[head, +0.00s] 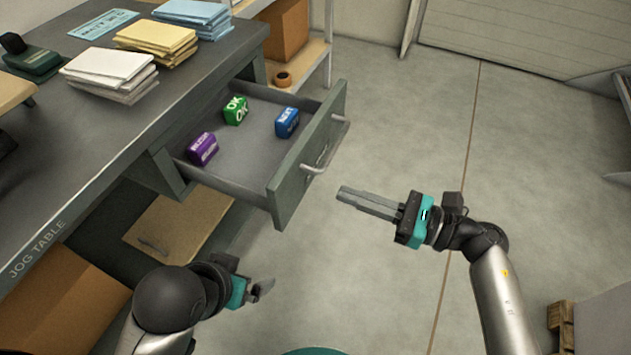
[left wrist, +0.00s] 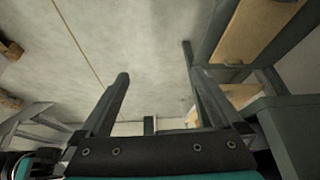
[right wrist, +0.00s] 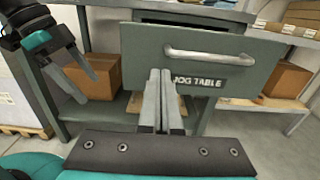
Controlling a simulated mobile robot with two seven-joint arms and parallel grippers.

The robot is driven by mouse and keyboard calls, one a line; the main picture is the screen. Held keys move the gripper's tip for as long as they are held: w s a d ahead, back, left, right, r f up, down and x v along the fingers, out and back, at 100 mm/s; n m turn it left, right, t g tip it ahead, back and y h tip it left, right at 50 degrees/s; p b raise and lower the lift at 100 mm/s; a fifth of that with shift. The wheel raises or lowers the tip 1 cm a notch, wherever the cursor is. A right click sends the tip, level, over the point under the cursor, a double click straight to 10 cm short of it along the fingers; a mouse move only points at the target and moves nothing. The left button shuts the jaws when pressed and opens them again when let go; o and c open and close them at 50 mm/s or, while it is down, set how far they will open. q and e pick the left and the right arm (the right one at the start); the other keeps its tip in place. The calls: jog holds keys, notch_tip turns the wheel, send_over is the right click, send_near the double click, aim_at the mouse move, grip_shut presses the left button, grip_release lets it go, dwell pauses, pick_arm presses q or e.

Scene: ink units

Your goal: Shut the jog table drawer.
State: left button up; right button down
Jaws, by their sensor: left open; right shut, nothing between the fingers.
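The jog table (head: 165,110) stands at the left with its grey drawer (head: 305,165) pulled well out. Inside the drawer lie a green block (head: 235,110), a blue block (head: 287,122) and a purple block (head: 202,149). A pale bar handle (head: 326,160) is on the drawer front, with a "JOG TABLE" label below it in the right wrist view (right wrist: 200,82). My right gripper (head: 340,198) is shut and empty, its fingers pointing at the drawer front from a short distance. My left gripper (head: 268,287) is open and empty, low beside the table.
Paper stacks (head: 110,72) and a stamp-like dark item (head: 30,60) sit on the tabletop. A shelf with a cardboard box (head: 287,30) and tape roll (head: 283,79) stands behind the drawer.

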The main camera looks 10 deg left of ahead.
aim_at(298, 177)
jog(key=b+x, duration=0.1)
jog(key=x, duration=0.4)
jog(key=shift+w+a, duration=0.15)
pick_arm(q)
jog(key=shift+w+d+f+t+h, duration=0.25)
jog(key=shift+w+d+t+h, duration=0.15)
jog(key=shift+w+d+t, duration=0.4)
jog(key=shift+w+d+f+t+h, duration=0.2)
jog(key=shift+w+d+t+h, duration=0.3)
jog(key=shift+w+d, duration=0.5)
pick_arm(e)
jog(key=shift+x, duration=0.9)
pick_arm(q)
jog(key=shift+s, duration=0.1)
